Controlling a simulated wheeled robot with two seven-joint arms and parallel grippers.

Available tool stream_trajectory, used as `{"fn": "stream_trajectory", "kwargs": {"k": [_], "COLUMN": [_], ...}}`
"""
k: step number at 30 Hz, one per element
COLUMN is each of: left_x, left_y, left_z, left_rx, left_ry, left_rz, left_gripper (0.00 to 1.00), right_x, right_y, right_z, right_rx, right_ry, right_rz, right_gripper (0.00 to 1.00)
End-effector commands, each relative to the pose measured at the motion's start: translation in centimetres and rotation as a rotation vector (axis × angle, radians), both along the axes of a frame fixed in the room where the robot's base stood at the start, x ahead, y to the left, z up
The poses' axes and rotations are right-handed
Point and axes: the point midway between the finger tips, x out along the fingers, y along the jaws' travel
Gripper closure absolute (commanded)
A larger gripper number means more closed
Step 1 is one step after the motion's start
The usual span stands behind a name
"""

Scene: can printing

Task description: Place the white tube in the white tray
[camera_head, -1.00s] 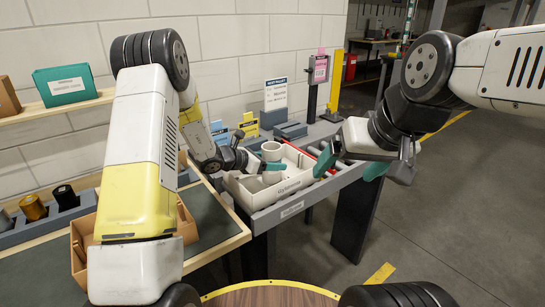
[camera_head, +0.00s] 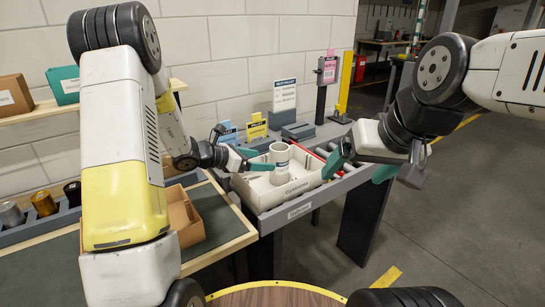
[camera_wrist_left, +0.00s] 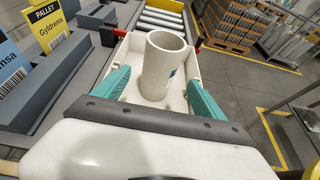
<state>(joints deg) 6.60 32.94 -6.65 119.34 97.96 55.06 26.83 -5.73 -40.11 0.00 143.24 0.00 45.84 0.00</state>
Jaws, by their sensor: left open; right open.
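In the left wrist view the tube (camera_wrist_left: 164,68) stands between and beyond the open fingers (camera_wrist_left: 158,76), with a gap visible on both sides. The tray (camera_wrist_left: 124,58) shows around it there. My right gripper (camera_head: 360,167) is open and empty, near the tray's right end, with its green fingers spread. The tube's base is partly hidden by the tray wall in the head view.
The tray sits on a grey roller conveyor (camera_head: 300,204). Yellow (camera_head: 254,126) and blue (camera_head: 228,133) pallet signs stand behind it. A cardboard box (camera_head: 184,216) is on the bench at left. Dark and gold spools (camera_head: 44,203) stand further left.

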Motion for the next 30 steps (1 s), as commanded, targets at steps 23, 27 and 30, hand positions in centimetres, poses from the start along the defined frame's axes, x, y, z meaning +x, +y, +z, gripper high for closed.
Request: {"fn": "stream_trajectory", "kwargs": {"k": [23, 27, 30], "left_x": [-22.3, -26.9, -29.0], "left_y": [-0.7, 2.0, 4.3], "left_z": [13.8, 15.0, 15.6], "left_rx": [0.816, 1.127, 1.332], "left_ry": [-0.713, -0.912, -1.016], "left_rz": [-0.914, -1.151, -1.287], "left_gripper": [0.19, 0.19, 0.19], "right_x": [0.0, 0.0, 0.0], "right_y": [0.0, 0.0, 0.0], "right_z": [0.0, 0.0, 0.0], "right_rx": [0.000, 0.000, 0.000], "right_ry": [0.000, 0.000, 0.000], "right_rz": [0.000, 0.000, 0.000], "right_gripper": [0.15, 0.15, 0.15]}}
